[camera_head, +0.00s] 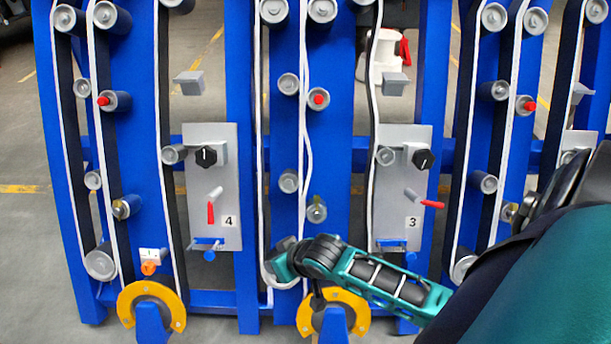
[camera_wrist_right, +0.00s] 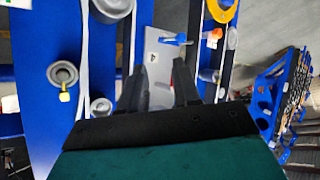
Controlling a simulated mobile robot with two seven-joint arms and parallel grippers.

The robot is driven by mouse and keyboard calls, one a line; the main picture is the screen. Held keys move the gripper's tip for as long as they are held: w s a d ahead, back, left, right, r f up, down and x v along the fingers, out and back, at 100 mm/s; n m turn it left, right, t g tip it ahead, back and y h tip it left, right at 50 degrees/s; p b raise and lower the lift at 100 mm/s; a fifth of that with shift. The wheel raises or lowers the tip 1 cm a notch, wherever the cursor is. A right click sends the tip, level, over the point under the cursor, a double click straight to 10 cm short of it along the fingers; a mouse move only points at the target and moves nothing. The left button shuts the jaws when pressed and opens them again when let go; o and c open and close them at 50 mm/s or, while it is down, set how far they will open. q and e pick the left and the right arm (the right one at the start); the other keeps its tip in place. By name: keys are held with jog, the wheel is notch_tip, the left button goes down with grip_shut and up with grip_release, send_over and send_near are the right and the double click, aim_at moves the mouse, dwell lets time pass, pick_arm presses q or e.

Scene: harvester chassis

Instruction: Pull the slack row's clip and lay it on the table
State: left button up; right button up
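An orange clip (camera_head: 148,267) sits beside a small white tag at the foot of the left row, above a yellow half ring (camera_head: 152,290). It also shows in the right wrist view (camera_wrist_right: 215,34). A white-edged belt (camera_head: 308,140) in the middle row bows outward. My right arm comes in from the right, and its end is low in front of that row. My right gripper (camera_wrist_right: 157,82) has two dark fingers apart with nothing seen between them, pointing toward the plate marked 4 (camera_wrist_right: 154,48). The table is not clearly seen. My left gripper is out of view.
Blue uprights carry several belts and grey rollers. Plates marked 4 (camera_head: 226,160) and 3 (camera_head: 392,155) bear black knobs, red levers and blue handles (camera_head: 207,244). Another yellow half ring (camera_head: 340,296) stands close below my right arm. A blue rack (camera_wrist_right: 265,100) is at the wrist view's right.

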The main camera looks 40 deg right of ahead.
jog(key=w+d+m+b, duration=0.1)
jog(key=w+d, duration=0.2)
jog(key=d, duration=0.1)
jog(key=m+g+h+b, duration=0.4)
jog(key=m+g+b, duration=0.1)
jog(key=m, duration=0.2)
send_near(317, 199)
jog(key=shift+t, duration=0.3)
jog(key=b+x, duration=0.1)
jog(key=x, duration=0.1)
jog(key=b+x, duration=0.2)
jog(key=x, duration=0.1)
jog(key=b+x, duration=0.2)
jog(key=x, duration=0.1)
jog(key=shift+s+f, duration=0.2)
jog(key=shift+f, duration=0.3)
jog(key=shift+w+d, duration=0.1)
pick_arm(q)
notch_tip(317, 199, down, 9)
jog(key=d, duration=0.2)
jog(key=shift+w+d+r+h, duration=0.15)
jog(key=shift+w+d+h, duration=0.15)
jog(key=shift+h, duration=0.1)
pick_arm(e)
grip_shut()
